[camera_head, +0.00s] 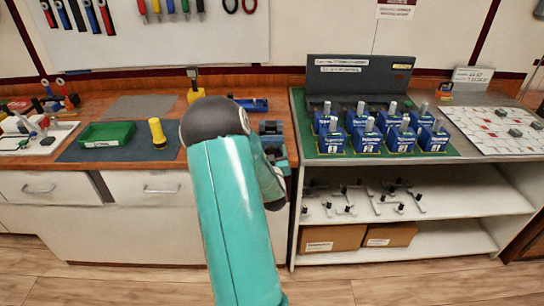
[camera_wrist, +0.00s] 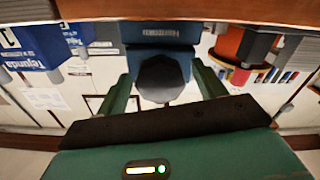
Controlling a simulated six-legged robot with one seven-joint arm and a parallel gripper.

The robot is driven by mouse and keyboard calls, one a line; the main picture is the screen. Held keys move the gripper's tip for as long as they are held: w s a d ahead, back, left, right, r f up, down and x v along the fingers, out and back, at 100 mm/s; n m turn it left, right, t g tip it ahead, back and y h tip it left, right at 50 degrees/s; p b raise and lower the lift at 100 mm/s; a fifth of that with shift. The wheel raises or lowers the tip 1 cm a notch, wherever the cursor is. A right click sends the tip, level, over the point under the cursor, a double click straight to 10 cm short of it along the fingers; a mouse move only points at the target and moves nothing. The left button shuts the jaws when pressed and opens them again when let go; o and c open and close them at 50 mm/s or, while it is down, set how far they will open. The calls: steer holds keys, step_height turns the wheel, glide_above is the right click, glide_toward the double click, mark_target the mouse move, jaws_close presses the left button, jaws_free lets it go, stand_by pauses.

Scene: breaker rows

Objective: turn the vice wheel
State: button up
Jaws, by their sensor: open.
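A blue vice (camera_wrist: 158,62) shows in the wrist view with a dark, many-sided wheel (camera_wrist: 162,82) facing the camera. In the head view, a blue part, seemingly of the vice (camera_head: 254,104), shows on the bench behind my arm; its wheel is hidden there. My gripper (camera_wrist: 162,75) is open, its two green fingers to the left and right of the wheel in the wrist view. The wheel appears between them with a gap on each side. I cannot tell how far the fingertips reach past the wheel.
Blue breaker boxes (camera_head: 367,137) stand in rows on the right bench (camera_head: 468,150). A green tray (camera_head: 107,134) and a yellow cylinder (camera_head: 157,133) are on the left wooden bench. A yellow object (camera_head: 195,92) stands behind my arm. Metal levers (camera_head: 375,203) lie on the open shelf.

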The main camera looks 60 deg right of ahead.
steer(key=v, duration=1.3)
steer(key=shift+a, duration=0.35)
steer(key=shift+s, duration=0.15)
